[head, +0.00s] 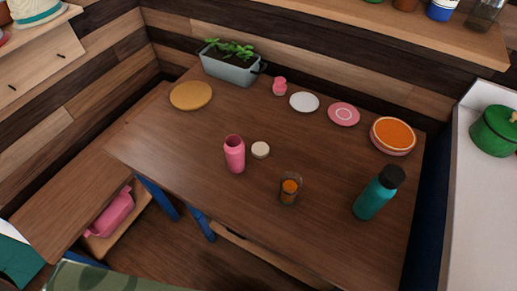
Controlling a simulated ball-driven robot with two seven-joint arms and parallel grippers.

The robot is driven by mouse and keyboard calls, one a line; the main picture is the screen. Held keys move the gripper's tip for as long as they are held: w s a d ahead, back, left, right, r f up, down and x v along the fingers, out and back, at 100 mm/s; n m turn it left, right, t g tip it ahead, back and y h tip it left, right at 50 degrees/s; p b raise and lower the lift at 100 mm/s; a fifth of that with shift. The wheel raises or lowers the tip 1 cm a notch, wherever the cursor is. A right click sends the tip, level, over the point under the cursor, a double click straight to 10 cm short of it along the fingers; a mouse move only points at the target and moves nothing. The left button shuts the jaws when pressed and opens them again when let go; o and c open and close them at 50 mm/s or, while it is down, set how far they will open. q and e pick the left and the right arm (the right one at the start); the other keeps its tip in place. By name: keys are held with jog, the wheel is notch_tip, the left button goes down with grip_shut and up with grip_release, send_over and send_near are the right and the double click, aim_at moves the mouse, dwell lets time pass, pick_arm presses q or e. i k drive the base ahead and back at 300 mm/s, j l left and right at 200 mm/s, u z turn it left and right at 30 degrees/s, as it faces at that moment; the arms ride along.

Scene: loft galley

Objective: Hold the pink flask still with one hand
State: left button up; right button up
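The pink flask (235,156) stands upright and open-topped near the middle of the wooden table (190,139). A small round cream-coloured lid or disc (260,150) lies just to its right, apart from it. Nothing touches the flask. Neither of my grippers shows in the head view.
A glass with orange contents (289,190) and a teal bottle with a black cap (378,193) stand right of the flask. Plates (343,114), a small pink item (279,86), a round board (191,96) and a grey planter (228,70) line the back. The table's left front is clear.

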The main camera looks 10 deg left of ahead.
aim_at(234, 146)
jog(key=j+z, duration=0.15)
jog(key=z, duration=0.9)
jog(key=k+j+z, duration=0.2)
jog(key=j+z, duration=0.15)
jog(key=k+j+z, duration=0.55)
jog(key=z, duration=0.2)
jog(key=k+j, duration=0.35)
jog(key=k, duration=0.15)
jog(key=k+j+z, duration=0.1)
jog(key=k+j, duration=0.3)
jog(key=k, duration=0.1)
